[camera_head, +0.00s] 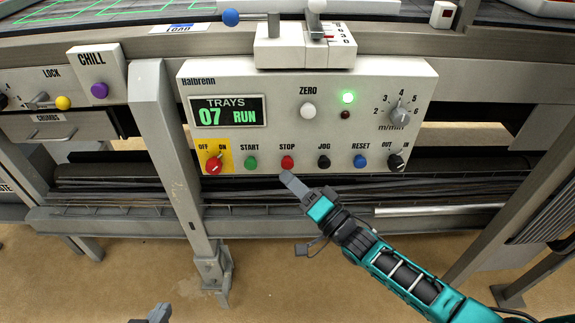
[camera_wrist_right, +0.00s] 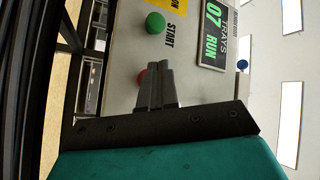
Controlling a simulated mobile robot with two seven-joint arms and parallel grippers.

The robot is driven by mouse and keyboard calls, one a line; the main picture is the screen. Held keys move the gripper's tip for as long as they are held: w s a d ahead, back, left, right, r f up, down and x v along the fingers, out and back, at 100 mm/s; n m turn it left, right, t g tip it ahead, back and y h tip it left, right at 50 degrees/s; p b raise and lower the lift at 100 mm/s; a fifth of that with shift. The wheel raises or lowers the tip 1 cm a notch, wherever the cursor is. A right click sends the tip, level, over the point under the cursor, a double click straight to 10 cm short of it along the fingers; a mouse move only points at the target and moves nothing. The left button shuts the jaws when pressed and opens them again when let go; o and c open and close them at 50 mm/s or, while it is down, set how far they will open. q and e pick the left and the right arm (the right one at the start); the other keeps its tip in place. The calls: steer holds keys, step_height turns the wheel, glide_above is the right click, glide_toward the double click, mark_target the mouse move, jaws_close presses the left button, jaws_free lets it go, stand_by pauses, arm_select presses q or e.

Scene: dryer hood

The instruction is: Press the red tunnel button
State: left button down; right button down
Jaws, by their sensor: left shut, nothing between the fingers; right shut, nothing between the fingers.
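A red button (camera_head: 288,162) labelled STOP sits in the lower row of the white Halbrenn panel (camera_head: 270,85). No label reading "tunnel" is visible. My right gripper (camera_head: 290,180) is shut and empty, with its tips just below the red button in the head view. In the right wrist view the shut fingers (camera_wrist_right: 158,85) partly cover the red button (camera_wrist_right: 141,76). I cannot tell whether they touch it. The display (camera_head: 228,111) reads 07 RUN, and a green lamp (camera_head: 348,97) is lit. My left gripper (camera_head: 158,314) is shut and empty, low at the bottom edge.
A green START button (camera_head: 251,163) and red OFF/ON switch (camera_head: 213,162) are left of STOP. A black JOG button (camera_head: 324,162) and blue RESET button (camera_head: 361,161) are right. A grey post (camera_head: 165,150) stands left of the panel. A small box with a red mark (camera_head: 443,14) is top right.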

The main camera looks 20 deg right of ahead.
steer(key=shift+w, duration=0.1)
steer(key=shift+w+d, duration=0.1)
steer(key=shift+w, duration=0.2)
steer(key=shift+w+d+b, duration=0.3)
steer(key=shift+w+b, duration=0.2)
steer(key=shift+w, duration=0.3)
stand_by(1.1)
stand_by(0.4)
steer(key=shift+s+a+p, duration=0.2)
steer(key=shift+s+p, duration=0.2)
steer(key=shift+s, duration=0.2)
steer(key=shift+s+a+p, duration=0.15)
steer(key=shift+s+p, duration=0.2)
steer(key=shift+s, duration=0.25)
